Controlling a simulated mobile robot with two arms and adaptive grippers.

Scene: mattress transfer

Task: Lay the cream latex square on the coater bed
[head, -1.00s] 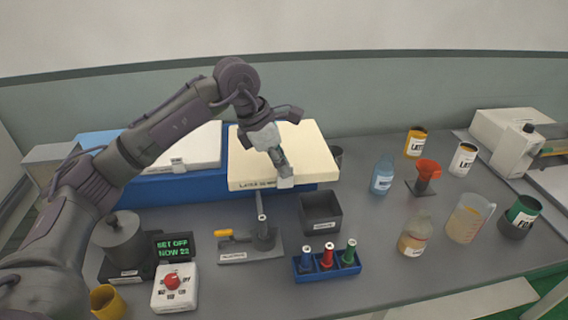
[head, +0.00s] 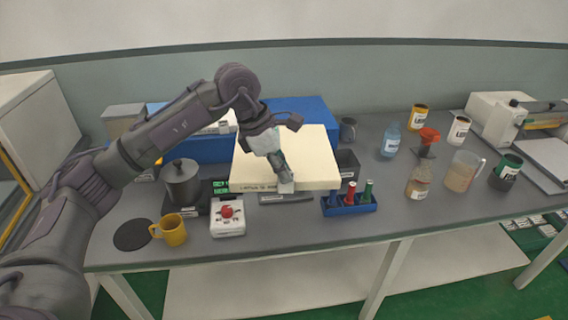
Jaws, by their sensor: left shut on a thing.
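The cream latex square (head: 300,155) is a thick, flat slab with printed lettering on its front edge. My left gripper (head: 285,184) is shut on its front edge and holds it roughly level in front of the blue blocks. The slab hides part of the bench and some items behind and under it. The coater at the far right has a white housing (head: 495,122), a roller and a flat grey bed (head: 550,160), which is bare where it shows and cut by the picture's edge. My right gripper is not in view.
A blue block (head: 300,108) stands behind the slab. A blue rack (head: 350,206) with small bottles is close to its front right. A yellow mug (head: 173,231) is front left.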

